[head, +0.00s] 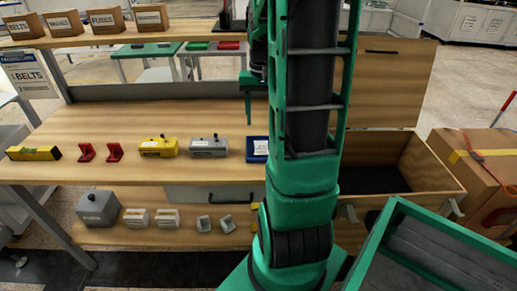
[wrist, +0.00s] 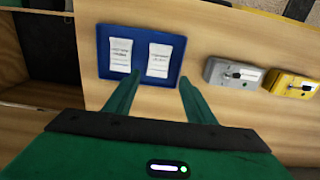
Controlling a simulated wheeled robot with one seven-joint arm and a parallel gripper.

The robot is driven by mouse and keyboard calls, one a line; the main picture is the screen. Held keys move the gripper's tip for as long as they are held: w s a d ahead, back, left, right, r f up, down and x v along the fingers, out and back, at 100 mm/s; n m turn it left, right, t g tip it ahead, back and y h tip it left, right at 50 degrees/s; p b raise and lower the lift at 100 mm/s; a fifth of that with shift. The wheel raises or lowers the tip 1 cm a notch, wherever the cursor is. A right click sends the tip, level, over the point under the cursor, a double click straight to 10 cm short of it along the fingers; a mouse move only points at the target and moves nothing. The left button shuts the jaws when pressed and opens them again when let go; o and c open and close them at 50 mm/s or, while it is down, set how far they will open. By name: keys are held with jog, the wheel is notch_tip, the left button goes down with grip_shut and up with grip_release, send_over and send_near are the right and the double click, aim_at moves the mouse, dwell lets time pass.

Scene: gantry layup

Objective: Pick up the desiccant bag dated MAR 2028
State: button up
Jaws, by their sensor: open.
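Two white desiccant bags lie side by side in a blue tray (wrist: 140,83) on the wooden bench: a left bag (wrist: 120,53) and a right bag (wrist: 158,60). Each bears small dark print that is too blurred to read, so I cannot tell which is dated MAR 2028. My gripper (wrist: 160,76) is open and empty, its green fingers reaching toward the tray in the wrist view. In the head view my gripper (head: 248,108) shows above the bench near the tray, and my arm hides most of the blue tray (head: 254,157).
A grey box (head: 208,149) and a yellow box (head: 158,149) stand beside the tray, with red brackets (head: 87,152) and a yellow level (head: 33,154) farther left. An open wooden drawer (head: 432,180) lies right. Labelled cartons (head: 106,20) stand on the upper shelf.

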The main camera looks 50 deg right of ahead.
send_over(261, 145)
jog(key=f, duration=0.5)
jog(key=shift+w+d+f, duration=0.15)
jog(key=shift+w+d, duration=0.15)
jog(key=shift+s+a+f, duration=0.1)
jog(key=shift+s+f, duration=0.05)
jog(key=shift+f, duration=1.3)
jog(key=shift+s+a+f, duration=0.1)
jog(key=shift+f, duration=1.3)
jog(key=c, duration=0.8)
